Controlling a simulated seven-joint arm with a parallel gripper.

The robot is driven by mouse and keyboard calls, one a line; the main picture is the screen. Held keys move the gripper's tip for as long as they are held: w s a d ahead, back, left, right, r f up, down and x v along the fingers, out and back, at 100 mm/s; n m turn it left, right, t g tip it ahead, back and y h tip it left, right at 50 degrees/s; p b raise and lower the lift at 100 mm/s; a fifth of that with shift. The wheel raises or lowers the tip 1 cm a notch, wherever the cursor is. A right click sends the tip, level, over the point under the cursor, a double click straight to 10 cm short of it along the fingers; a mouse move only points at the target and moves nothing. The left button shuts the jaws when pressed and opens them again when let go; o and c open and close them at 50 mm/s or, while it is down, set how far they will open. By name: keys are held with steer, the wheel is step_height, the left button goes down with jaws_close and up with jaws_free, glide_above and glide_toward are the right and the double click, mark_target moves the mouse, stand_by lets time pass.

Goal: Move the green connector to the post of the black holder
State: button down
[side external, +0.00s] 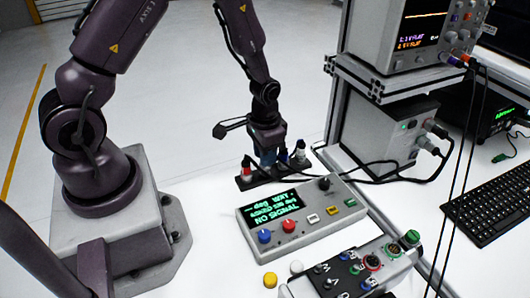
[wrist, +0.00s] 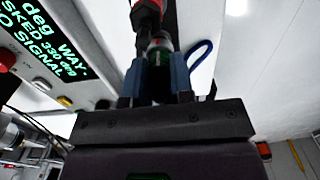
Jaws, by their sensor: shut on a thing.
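My gripper (side external: 268,159) points down at the black holder (side external: 258,181), which stands behind the display box. A red connector (side external: 247,169) stands at the holder's left end; a red part also shows beyond the fingers in the wrist view (wrist: 147,14). A pale-topped connector (side external: 300,151) stands at the right end.
The display box (side external: 345,206) reads "NO SIGNAL" and lies in front of the holder. A panel with knobs and sockets (side external: 350,275) is at the front right. A rack with instruments (side external: 385,135) stands right of the gripper, with black cables running near the holder.

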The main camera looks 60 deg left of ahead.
steer(key=shift+f, duration=0.4)
stand_by(0.3)
steer(key=c, duration=0.9)
jaws_free()
step_height(320, 180, up, 13)
steer(key=s+d+r+t, duration=0.2)
steer(key=s+d+r, duration=0.1)
steer(key=s+r, duration=0.3)
steer(key=s+d+r+t, duration=0.3)
steer(key=s+r, duration=0.4)
steer(key=r, duration=0.4)
steer(key=shift+s+t, duration=0.15)
steer(key=shift+t, duration=0.15)
